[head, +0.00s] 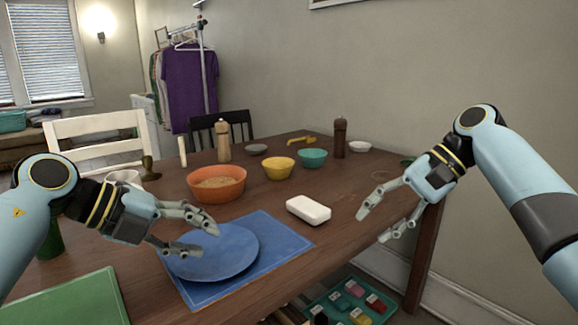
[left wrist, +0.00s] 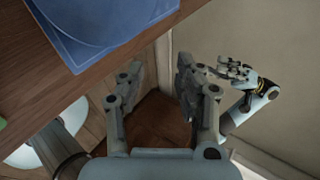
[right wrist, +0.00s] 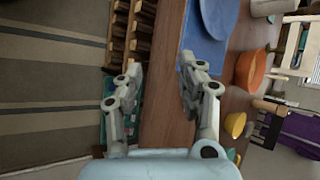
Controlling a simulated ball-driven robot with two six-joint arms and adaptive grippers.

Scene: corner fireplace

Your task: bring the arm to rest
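My left gripper (head: 196,232) is open and empty in the head view, in front of and over the blue plate (head: 212,252). In the left wrist view its two fingers (left wrist: 158,92) stand apart with nothing between them. My right gripper (head: 378,224) is open and empty near the table's right edge, to the right of the white block (head: 308,210). In the right wrist view its fingers (right wrist: 162,88) are apart with the table edge behind them.
The wooden table (head: 340,185) holds an orange bowl (head: 217,188), a yellow bowl (head: 278,172), a teal bowl (head: 312,158) and a pepper mill (head: 340,138). A blue mat (head: 285,236) lies under the plate. A teal tray (head: 385,304) with small items is low at the right. A white chair (head: 100,128) stands behind.

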